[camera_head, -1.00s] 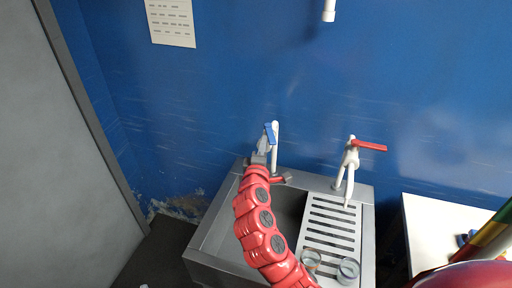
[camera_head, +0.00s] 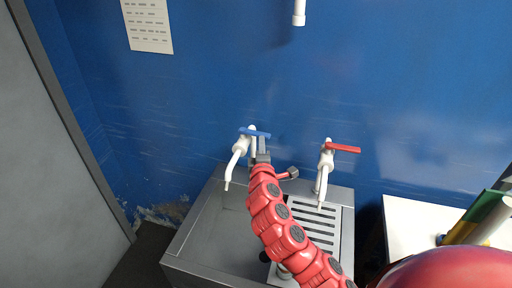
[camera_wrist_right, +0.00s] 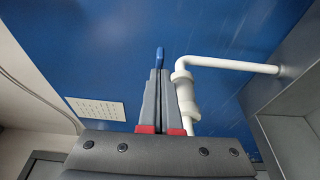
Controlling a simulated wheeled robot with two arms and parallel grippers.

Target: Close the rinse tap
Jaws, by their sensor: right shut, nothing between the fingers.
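Two white taps stand at the back of the sink. The left tap (camera_head: 237,157) has a blue lever (camera_head: 256,132) lying sideways, its free end to the right. The right tap (camera_head: 325,167) has a red lever (camera_head: 343,147), also pointing right. No label shows which is the rinse tap. My right gripper (camera_head: 263,151) is shut and empty, just below the blue lever's free end. In the right wrist view the shut fingers (camera_wrist_right: 159,100) point at the blue lever (camera_wrist_right: 160,54), beside the white tap body (camera_wrist_right: 185,95). Contact cannot be told. My left gripper is not in view.
The metal sink (camera_head: 205,235) lies below, partly hidden by my right arm, with a slotted drainboard (camera_head: 316,217) at right. A blue wall (camera_head: 330,80) is close behind the taps. A white table (camera_head: 410,225) stands at right.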

